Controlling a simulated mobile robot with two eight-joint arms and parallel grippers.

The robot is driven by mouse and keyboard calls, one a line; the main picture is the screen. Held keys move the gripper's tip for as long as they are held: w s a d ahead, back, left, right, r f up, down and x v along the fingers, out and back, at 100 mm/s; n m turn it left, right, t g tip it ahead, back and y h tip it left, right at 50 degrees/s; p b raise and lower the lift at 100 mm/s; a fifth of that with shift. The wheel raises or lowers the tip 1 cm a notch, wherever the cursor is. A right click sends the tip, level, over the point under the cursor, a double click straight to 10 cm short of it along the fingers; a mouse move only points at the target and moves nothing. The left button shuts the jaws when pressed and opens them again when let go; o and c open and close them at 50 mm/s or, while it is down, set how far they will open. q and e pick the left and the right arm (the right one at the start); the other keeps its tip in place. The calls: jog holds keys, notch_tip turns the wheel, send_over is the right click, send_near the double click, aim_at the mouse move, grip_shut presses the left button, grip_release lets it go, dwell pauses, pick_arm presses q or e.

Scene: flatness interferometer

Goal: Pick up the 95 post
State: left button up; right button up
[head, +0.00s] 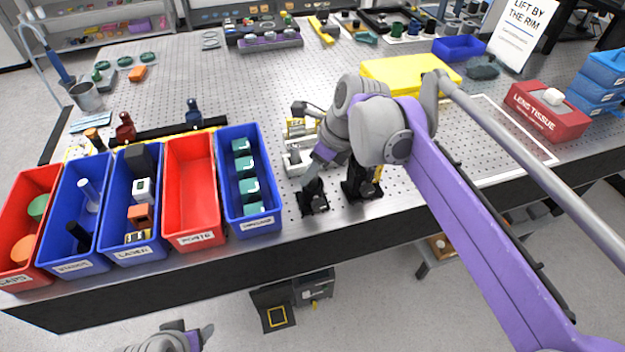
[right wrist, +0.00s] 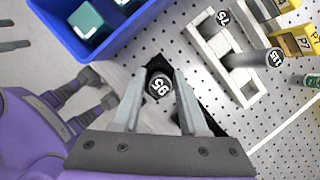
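The 95 post (right wrist: 158,86) shows its dark round top with a white number in the right wrist view. It stands between the two grey fingers of my right gripper (right wrist: 158,92), with a narrow gap seeming to show on each side. I see the fingers as open around the post. In the head view my right gripper (head: 320,168) is low at the table's front part, beside black mounts, and I cannot make out the post there. My left gripper (head: 196,335) is at the bottom edge of the head view, away from the table, with its opening unclear.
A pale rack (right wrist: 221,58) with posts marked 75 and 115 (right wrist: 272,57) is close by. A blue bin (head: 229,135) with teal blocks stands left of my right gripper, beside an empty-looking red bin (head: 192,190). A black mount (head: 362,190) stands to the right.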

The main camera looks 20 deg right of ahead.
grip_shut()
dwell(1.1)
